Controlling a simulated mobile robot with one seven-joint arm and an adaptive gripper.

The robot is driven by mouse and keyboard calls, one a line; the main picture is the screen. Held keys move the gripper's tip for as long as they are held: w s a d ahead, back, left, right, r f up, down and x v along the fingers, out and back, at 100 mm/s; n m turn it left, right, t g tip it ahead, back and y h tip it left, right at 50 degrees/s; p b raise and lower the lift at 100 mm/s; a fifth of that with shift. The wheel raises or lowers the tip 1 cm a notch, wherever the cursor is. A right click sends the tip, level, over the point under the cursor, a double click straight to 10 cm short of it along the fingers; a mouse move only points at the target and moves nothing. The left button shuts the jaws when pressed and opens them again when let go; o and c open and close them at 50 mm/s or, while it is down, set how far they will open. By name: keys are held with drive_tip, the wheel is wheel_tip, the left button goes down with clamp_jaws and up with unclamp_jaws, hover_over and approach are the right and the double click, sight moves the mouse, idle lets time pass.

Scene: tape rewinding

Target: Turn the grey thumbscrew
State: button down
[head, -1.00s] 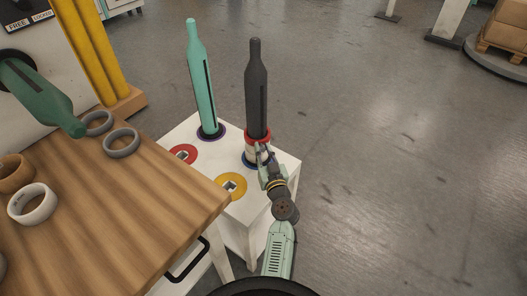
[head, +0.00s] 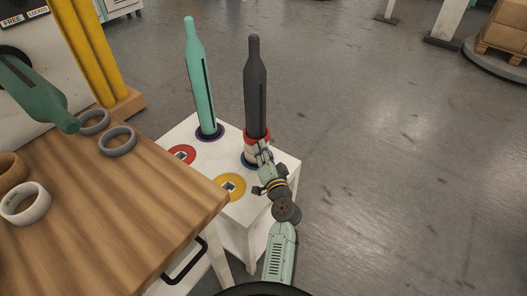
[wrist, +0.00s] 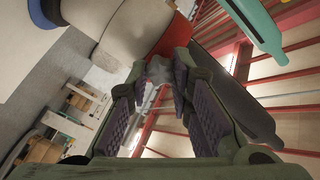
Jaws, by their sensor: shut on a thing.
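The grey thumbscrew (wrist: 158,73) shows in the wrist view as a small grey piece between my fingertips, largely covered by them. It sits at the side of a pale collar (wrist: 137,25) with a red band (wrist: 176,38). My gripper (wrist: 166,75) is shut on it. In the head view my gripper (head: 263,150) reaches the base of the dark grey bottle-shaped post (head: 256,90), just below its red ring (head: 257,133). The thumbscrew is hidden there behind my fingers.
A teal post (head: 199,80) stands left of the dark one on the white stand (head: 215,170). Red (head: 181,155) and yellow (head: 231,186) discs lie on the stand. A wooden table (head: 110,210) with several tape rolls is at left.

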drive_tip(key=m+p, duration=0.2)
drive_tip(key=m, duration=0.6)
drive_tip(key=m+p, duration=0.3)
drive_tip(key=m, duration=0.5)
drive_tip(key=m+p, duration=0.3)
drive_tip(key=m, duration=0.5)
drive_tip(key=shift+a+f+m, duration=0.15)
drive_tip(key=shift+f+m, duration=0.1)
drive_tip(key=shift+m, duration=0.05)
drive_tip(key=c, duration=1.4)
unclamp_jaws()
drive_tip(key=shift+s, duration=0.1)
